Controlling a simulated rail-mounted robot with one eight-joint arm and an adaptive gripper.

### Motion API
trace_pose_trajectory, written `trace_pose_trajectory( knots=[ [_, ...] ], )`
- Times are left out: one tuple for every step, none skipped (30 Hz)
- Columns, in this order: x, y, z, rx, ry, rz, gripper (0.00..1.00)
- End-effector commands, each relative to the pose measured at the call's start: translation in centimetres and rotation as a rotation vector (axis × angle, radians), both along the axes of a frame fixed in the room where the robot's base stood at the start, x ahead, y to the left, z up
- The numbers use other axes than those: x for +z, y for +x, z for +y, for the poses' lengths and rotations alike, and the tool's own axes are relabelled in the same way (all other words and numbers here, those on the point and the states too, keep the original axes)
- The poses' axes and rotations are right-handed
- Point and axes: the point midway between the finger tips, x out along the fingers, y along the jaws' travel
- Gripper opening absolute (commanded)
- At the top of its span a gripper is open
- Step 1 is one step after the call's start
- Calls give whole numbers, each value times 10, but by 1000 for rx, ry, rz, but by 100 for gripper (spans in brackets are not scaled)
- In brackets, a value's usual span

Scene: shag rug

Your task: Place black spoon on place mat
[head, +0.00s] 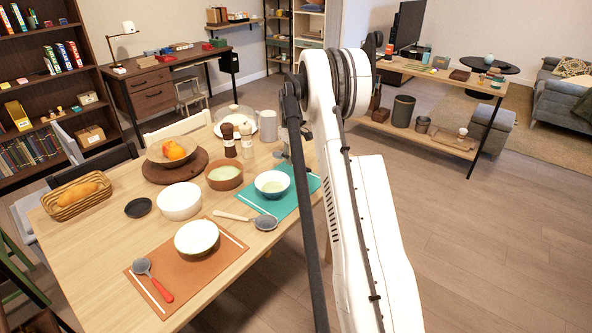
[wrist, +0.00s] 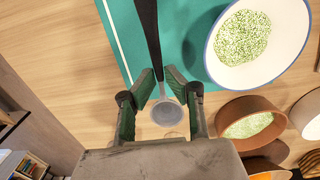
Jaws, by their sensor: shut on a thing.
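My gripper (wrist: 161,80) is shut on the black spoon (wrist: 147,32), with its fingers on either side near where the dark handle meets the grey bowl. The handle points to the top of the wrist view, across the teal place mat (wrist: 177,40); I cannot tell its height above it. In the head view the teal mat (head: 289,205) lies at the table's right edge, partly hidden by my arm. My gripper (head: 289,140) is mostly hidden there, and I cannot make out the black spoon. A brown place mat (head: 178,264) lies nearer.
A blue-rimmed bowl (head: 272,184) stands on the teal mat. A wooden-handled spoon (head: 238,217) lies beside it. A brown bowl (head: 225,177), a pepper mill (head: 228,139) and a glass dome (head: 236,115) stand close by. A red-handled spoon (head: 152,279) and a bowl occupy the brown mat.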

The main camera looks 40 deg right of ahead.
Motion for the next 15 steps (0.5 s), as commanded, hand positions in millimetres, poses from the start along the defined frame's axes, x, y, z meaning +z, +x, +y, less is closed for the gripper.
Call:
trace_pose_trajectory(
  knots=[
    [-6, 0, -10, -2, 0, 0, 0],
    [-9, 0, -15, -3, 0, 0, 0],
    [-12, 0, -20, -2, 0, 0, 0],
    [-14, 1, -24, -2, 0, 0, 0],
    [-16, 1, -26, -1, 0, 0, 0],
    [-17, 1, -29, -1, 0, 0, 0],
    [-18, 1, -31, 0, 0, 0, 0],
    [-19, 1, -32, 0, 0, 0, 0],
    [-20, 1, -34, 0, 0, 0, 0],
    [-22, 1, -34, 1, 0, 0, 0],
    [-23, 1, -34, 1, 0, 0, 0],
    [-26, 1, -34, 1, 0, 0, 0],
    [-29, 1, -34, 1, 0, 0, 0],
    [-33, 1, -34, 1, 0, 0, 0],
    [-38, 1, -34, 0, 0, 0, 0]
  ],
)
